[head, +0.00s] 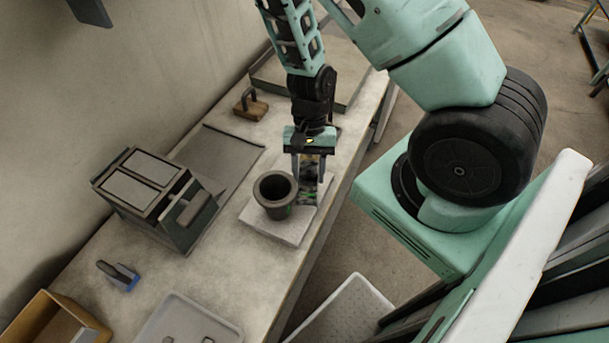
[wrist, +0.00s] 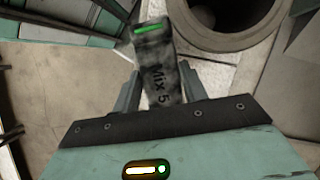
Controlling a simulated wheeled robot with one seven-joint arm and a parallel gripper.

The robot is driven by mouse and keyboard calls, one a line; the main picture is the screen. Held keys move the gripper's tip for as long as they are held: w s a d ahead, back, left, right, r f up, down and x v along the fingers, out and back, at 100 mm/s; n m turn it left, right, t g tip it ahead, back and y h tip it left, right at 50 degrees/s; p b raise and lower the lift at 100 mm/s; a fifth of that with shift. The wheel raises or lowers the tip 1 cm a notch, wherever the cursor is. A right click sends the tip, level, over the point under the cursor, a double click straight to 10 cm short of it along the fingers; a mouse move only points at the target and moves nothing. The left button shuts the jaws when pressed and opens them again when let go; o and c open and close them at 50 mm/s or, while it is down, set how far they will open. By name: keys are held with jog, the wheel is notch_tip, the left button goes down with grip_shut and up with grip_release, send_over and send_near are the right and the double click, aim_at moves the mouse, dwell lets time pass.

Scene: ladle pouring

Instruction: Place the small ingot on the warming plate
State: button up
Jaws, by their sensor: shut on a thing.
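In the wrist view the block stands out between the two fingers of my gripper (wrist: 160,92). In the head view it is right beside a dark round pot (head: 275,205), on the pot's right. The pot's open mouth also shows in the wrist view (wrist: 192,42). The pot stands on a pale slab (head: 262,226). I cannot tell whether this slab or the flat dark sheet (head: 222,152) is the warming plate. No other ingot is clearly seen.
A box-shaped unit (head: 185,222) with two pale top panels stands left of the pot. A wooden block with a handle (head: 251,106), a blue-based tool (head: 122,278), a yellow bin (head: 38,308) and a grey tray (head: 178,310) lie around. The bench's right edge is close to the slab.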

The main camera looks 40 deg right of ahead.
aim_at(305, 168)
jog(key=shift+w+a+f, duration=0.15)
jog(key=shift+w+f, duration=0.1)
jog(key=shift+f, duration=0.65)
jog(key=shift+w+a+f, duration=0.1)
jog(key=shift+w+f, duration=0.1)
jog(key=shift+f, duration=0.7)
jog(key=o, duration=1.4)
jog(key=shift+c, duration=0.2)
